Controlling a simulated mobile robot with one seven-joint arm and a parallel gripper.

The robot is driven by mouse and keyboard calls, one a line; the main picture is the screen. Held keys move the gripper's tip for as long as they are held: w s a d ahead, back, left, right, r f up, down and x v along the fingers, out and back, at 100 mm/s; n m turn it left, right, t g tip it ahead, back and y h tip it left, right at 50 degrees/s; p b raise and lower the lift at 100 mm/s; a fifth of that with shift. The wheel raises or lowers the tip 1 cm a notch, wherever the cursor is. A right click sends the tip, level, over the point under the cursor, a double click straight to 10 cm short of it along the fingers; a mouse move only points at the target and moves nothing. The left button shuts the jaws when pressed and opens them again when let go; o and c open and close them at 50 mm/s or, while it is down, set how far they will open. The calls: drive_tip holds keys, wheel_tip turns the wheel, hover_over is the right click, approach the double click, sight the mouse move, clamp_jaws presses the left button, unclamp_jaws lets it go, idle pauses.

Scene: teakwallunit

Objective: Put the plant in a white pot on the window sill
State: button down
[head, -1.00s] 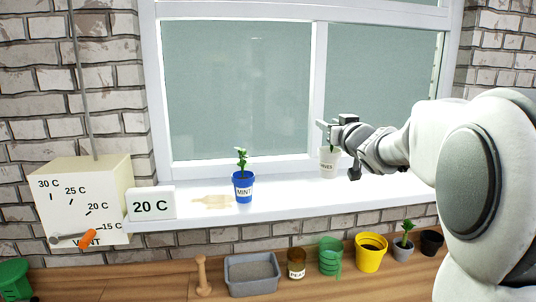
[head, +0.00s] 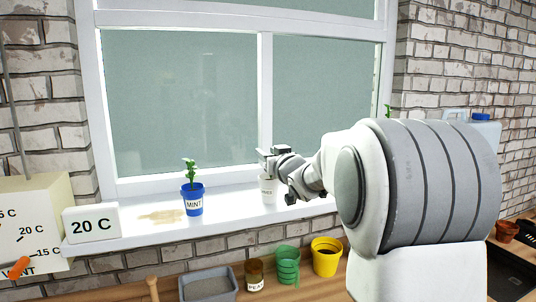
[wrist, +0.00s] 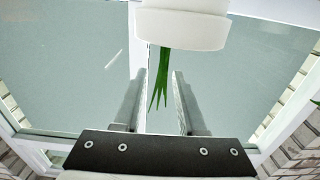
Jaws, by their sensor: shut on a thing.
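The plant in a white pot (head: 267,190) is in front of the window's upright bar at the right part of the window sill (head: 235,202). Its label is partly readable. My gripper (head: 270,158) is at the top of this plant, shut on it. I cannot tell whether the pot's base touches the sill. In the wrist view the white pot (wrist: 182,28) fills the top, and its thin green leaves (wrist: 161,78) hang between the two fingers of my gripper (wrist: 163,82). My arm hides the right end of the sill.
A blue mint pot (head: 193,203) stands on the sill to the left, beside a tan stain. A "20 C" sign (head: 90,224) is at the sill's left end. Below, the wooden counter holds a grey tray (head: 208,286), a green pot (head: 287,268) and a yellow pot (head: 326,258).

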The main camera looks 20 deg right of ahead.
drive_tip(key=shift+c, duration=2.4)
unclamp_jaws()
drive_tip(key=shift+r+p, duration=0.25)
drive_tip(key=shift+p, duration=0.1)
drive_tip(key=s, duration=1.2)
drive_tip(key=shift+f, duration=0.15)
